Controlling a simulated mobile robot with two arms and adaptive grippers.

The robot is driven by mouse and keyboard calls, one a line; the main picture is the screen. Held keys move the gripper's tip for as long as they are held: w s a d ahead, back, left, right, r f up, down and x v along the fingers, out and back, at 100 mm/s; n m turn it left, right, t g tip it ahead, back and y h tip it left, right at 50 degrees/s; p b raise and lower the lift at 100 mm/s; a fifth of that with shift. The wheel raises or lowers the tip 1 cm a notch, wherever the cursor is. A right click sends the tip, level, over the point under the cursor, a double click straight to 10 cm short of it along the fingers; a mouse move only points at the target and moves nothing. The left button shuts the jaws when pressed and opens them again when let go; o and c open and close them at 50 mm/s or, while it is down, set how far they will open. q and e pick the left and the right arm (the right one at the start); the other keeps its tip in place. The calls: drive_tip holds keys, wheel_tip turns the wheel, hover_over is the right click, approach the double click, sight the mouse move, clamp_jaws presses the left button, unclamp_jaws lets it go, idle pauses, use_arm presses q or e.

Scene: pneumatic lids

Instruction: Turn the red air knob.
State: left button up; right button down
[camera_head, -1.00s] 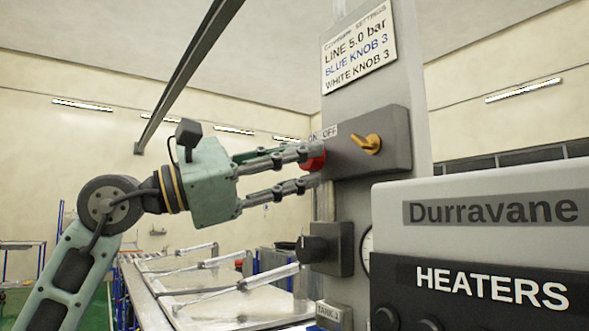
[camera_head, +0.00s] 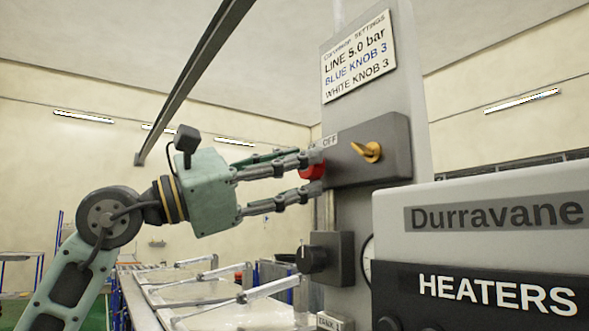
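The red knob (camera_head: 313,171) sits on the left side of a dark grey switch box with an ON/OFF label, mounted on a grey column. My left gripper (camera_head: 318,173) reaches in from the left with its two fingers spread, one above and one below the knob. The upper finger overlaps the knob's top edge in the picture. A small gap seems to show between the knob and the lower finger, so I cannot tell whether either finger touches it. My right gripper is not in view.
A yellow selector (camera_head: 367,152) is on the box's front. A black knob (camera_head: 311,259) sits on a lower box. A settings plate (camera_head: 358,57) hangs above. The grey HEATERS cabinet (camera_head: 480,240) fills the lower right. Lidded tanks (camera_head: 190,293) stand below my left arm.

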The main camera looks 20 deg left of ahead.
use_arm(q)
drive_tip(key=shift+s+d, duration=0.15)
drive_tip(key=v, duration=1.2)
idle(0.4)
